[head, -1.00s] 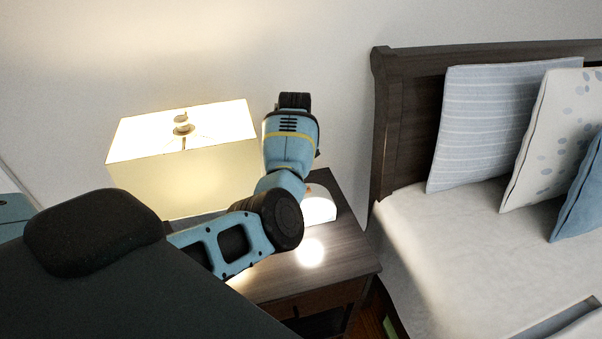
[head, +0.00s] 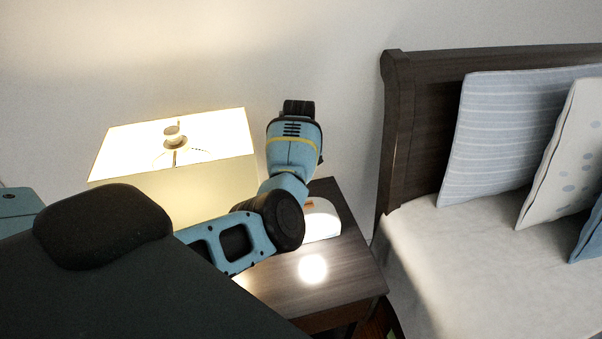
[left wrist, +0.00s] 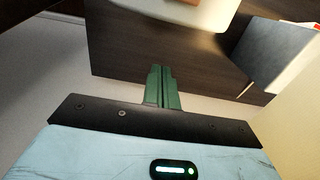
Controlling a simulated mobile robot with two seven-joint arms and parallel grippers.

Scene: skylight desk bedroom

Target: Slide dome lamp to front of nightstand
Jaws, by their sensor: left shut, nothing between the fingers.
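The dome lamp (head: 324,221) is a small white half-round lamp on the dark wooden nightstand (head: 350,273), toward its back. My arm hides its left part in the head view. Part of a white body, likely the dome lamp (left wrist: 190,12), shows at the top edge of the left wrist view. My left gripper (left wrist: 162,88) has its green fingers pressed together and empty, over the nightstand's dark top (left wrist: 205,65) and apart from the white body in the picture. The fingers are hidden behind my arm in the head view. My right gripper is not in view.
A large lit lamp with a cream shade (head: 225,185) stands left of my arm. A blue-grey box-like thing (left wrist: 280,55) is at the right in the wrist view. The bed (head: 450,250) is right of the nightstand. The nightstand's front right top is clear.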

